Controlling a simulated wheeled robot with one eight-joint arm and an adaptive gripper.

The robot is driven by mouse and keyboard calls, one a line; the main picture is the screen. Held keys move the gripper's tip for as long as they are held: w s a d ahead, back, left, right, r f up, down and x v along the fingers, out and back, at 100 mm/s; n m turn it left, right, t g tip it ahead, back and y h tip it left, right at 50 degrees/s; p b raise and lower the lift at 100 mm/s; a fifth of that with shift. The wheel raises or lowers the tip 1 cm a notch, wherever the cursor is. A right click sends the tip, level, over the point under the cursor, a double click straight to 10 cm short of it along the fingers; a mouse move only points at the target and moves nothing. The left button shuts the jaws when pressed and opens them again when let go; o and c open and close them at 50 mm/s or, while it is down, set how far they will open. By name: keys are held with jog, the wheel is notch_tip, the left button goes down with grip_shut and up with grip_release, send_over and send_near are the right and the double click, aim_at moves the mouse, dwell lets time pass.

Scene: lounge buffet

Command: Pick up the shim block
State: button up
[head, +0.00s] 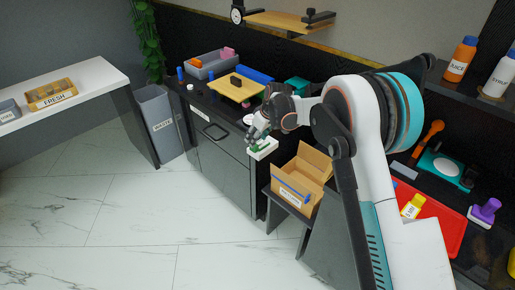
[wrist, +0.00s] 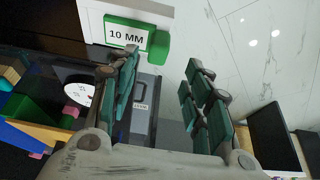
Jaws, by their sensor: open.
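The shim block appears to be the green block labelled "10 MM" (wrist: 128,36), at the top of the wrist view on a white surface. In the head view a green block (head: 262,146) sits on a small white stand (head: 264,153) at the dark cabinet's front edge, partly covered by my gripper. My gripper (wrist: 163,62) is open, with nothing between its fingers. In the wrist view the block lies beyond the fingertips, mostly above the left finger. In the head view my gripper (head: 256,131) is right at the block; I cannot tell whether they touch.
An open cardboard box (head: 301,178) stands to the right on a lower dark surface. The cabinet top holds a grey bin (head: 211,64) and a yellow board (head: 234,88). A grey waste bin (head: 157,120) stands left. The marble floor (head: 120,205) is clear.

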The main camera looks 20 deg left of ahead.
jog(key=b+x, duration=0.1)
jog(key=x, duration=0.1)
jog(key=b+x, duration=0.1)
jog(key=x, duration=0.2)
jog(key=shift+w+d, duration=0.1)
jog(key=shift+d, duration=0.15)
jog(key=shift+r, duration=0.1)
jog(key=shift+c, duration=0.6)
jog(key=c, duration=0.9)
jog(key=shift+r, duration=0.1)
jog(key=shift+c, duration=0.2)
notch_tip(320, 180, up, 20)
jog(key=p, duration=0.6)
